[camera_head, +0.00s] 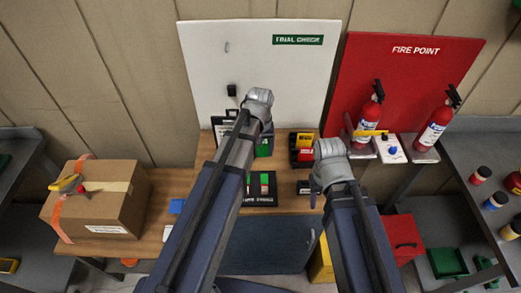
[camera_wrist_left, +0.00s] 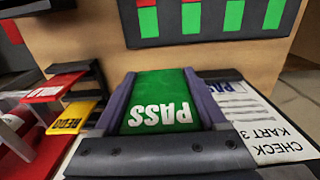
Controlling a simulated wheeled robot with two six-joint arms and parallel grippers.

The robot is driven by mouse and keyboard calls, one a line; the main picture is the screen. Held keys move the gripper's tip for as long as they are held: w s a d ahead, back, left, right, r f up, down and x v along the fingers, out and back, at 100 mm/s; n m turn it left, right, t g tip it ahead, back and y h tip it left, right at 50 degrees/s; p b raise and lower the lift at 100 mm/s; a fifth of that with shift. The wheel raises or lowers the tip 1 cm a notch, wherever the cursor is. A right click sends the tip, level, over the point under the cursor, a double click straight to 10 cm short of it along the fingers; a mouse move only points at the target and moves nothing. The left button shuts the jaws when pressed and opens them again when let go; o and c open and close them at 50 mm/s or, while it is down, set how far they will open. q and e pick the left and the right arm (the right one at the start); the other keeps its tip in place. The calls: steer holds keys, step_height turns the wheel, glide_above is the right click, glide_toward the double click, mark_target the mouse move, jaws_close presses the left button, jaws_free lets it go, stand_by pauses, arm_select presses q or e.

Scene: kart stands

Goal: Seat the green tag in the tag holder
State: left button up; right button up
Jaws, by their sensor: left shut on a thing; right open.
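The green tag (camera_wrist_left: 160,103) reads PASS, upside down in the left wrist view. My left gripper (camera_wrist_left: 160,78) is shut on it, with a dark finger along each side. In the head view the green tag (camera_head: 264,148) shows just past my left wrist, above the table. A white card (camera_wrist_left: 270,125) reading CHECK KART 3 lies beside it, on the dark board that shows in the head view (camera_head: 222,128). A dark bolted bar crosses below the tag; I cannot tell whether it belongs to the tag holder. My right gripper (camera_head: 316,196) is open, low at the right, its fingertips mostly hidden.
A black rack (camera_wrist_left: 85,75) holds a red tag and a yellow REDO tag (camera_wrist_left: 72,118). A black tray (camera_head: 262,201) with green and red pieces lies nearer me. A cardboard box (camera_head: 95,205) stands left; fire extinguishers (camera_head: 370,118) stand right.

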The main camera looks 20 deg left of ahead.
arm_select(q)
step_height(320, 180, up, 11)
steer(key=p, duration=1)
steer(key=shift+r, duration=0.1)
arm_select(e)
step_height(320, 180, up, 11)
steer(key=shift+r, duration=0.15)
arm_select(q)
steer(key=shift+s, duration=0.1)
arm_select(e)
steer(key=shift+s, duration=0.15)
